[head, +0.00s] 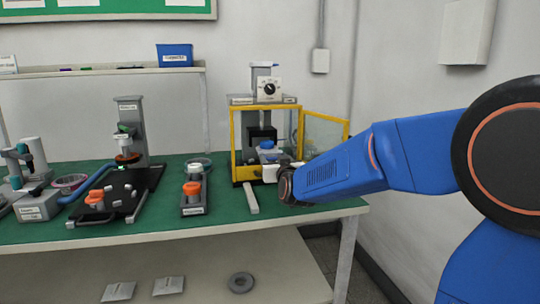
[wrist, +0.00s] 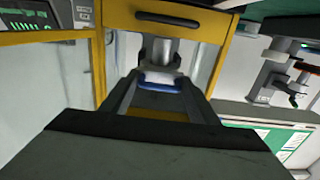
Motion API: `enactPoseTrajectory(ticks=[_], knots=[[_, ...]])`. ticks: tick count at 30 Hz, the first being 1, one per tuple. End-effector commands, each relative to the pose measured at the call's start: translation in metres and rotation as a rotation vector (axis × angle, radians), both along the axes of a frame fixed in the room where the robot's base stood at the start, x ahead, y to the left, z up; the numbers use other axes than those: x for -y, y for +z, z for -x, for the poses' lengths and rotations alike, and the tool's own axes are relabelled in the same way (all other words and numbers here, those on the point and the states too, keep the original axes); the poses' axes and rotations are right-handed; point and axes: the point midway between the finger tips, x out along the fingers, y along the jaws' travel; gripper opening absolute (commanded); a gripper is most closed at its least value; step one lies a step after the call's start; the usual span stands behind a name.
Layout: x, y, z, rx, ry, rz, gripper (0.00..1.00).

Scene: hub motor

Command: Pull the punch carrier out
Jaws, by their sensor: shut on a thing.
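The punch carrier (head: 268,155), a grey-blue piece with a blue top, sits low inside the yellow-framed press (head: 236,142) at the right end of the green bench. My gripper (head: 277,173) is at the front opening of the press, shut on the front of the carrier. The exact grip is hidden in the head view by the gripper body. In the wrist view, the blue part of the carrier (wrist: 160,84) shows between my dark fingers, under a grey cylinder (wrist: 158,54). I cannot tell how far in the carrier sits.
The press's yellow-framed clear door (head: 325,138) stands swung open to the right, close to my arm. A light grey bar (head: 251,198) lies on the bench (head: 225,215) before the press. A holder with an orange-topped part (head: 193,209) stands to the left, with another fixture (head: 128,190) beyond.

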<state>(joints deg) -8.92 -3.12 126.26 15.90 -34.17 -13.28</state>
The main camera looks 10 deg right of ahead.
Motion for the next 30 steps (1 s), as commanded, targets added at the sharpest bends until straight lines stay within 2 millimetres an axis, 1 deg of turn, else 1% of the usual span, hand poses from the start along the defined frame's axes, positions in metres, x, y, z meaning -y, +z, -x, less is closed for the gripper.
enactPoseTrajectory(ticks=[1,3,6,9,14,23,24,25,30], knots=[[0.002,0.0,0.01,0.001,-0.004,-0.001,0.14],[0.002,0.001,0.021,0.001,-0.004,-0.002,0.14],[0.003,0.0,0.033,0.001,-0.005,-0.003,0.14],[0.003,0.0,0.04,0.0,-0.005,-0.002,0.14],[0.003,0.0,0.046,0.0,-0.006,-0.001,0.14],[0.003,0.0,0.046,0.0,-0.006,-0.001,0.14],[0.003,0.0,0.046,0.0,-0.006,-0.001,0.59],[0.003,0.0,0.046,0.0,-0.006,-0.001,0.61],[0.002,0.0,0.046,0.0,-0.004,-0.001,0.61]])
